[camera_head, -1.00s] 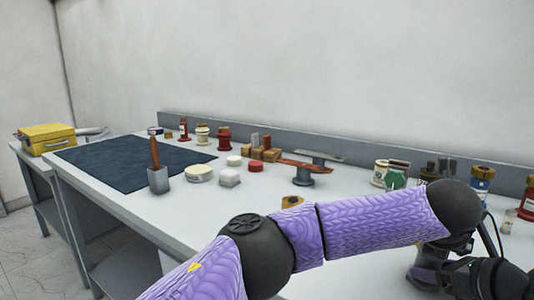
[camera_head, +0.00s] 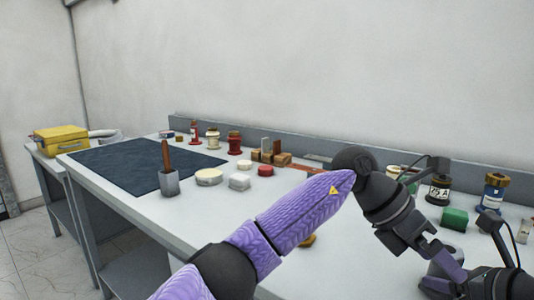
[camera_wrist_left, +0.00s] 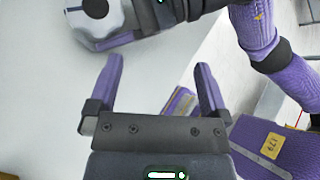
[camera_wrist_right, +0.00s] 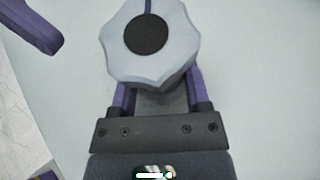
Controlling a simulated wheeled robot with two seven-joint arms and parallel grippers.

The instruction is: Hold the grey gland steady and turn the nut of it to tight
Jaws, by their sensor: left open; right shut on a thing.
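The grey gland (camera_wrist_right: 165,75) is between the purple fingers of my right gripper (camera_wrist_right: 158,92), which is shut on it. Its wide, lobed grey nut (camera_wrist_right: 178,52) with a dark round centre faces the right wrist camera and hides part of the gland's body. In the left wrist view the lobed grey nut (camera_wrist_left: 84,26) shows at the top left, beside my right gripper's dark body. My left gripper (camera_wrist_left: 160,72) is open and empty, with its fingers apart and not touching the gland.
A green block (camera_head: 455,218), a dark labelled jar (camera_head: 439,190) and a blue jar (camera_head: 494,193) stand at the right back. White and red discs, wooden blocks and a dark mat (camera_head: 140,165) lie further left.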

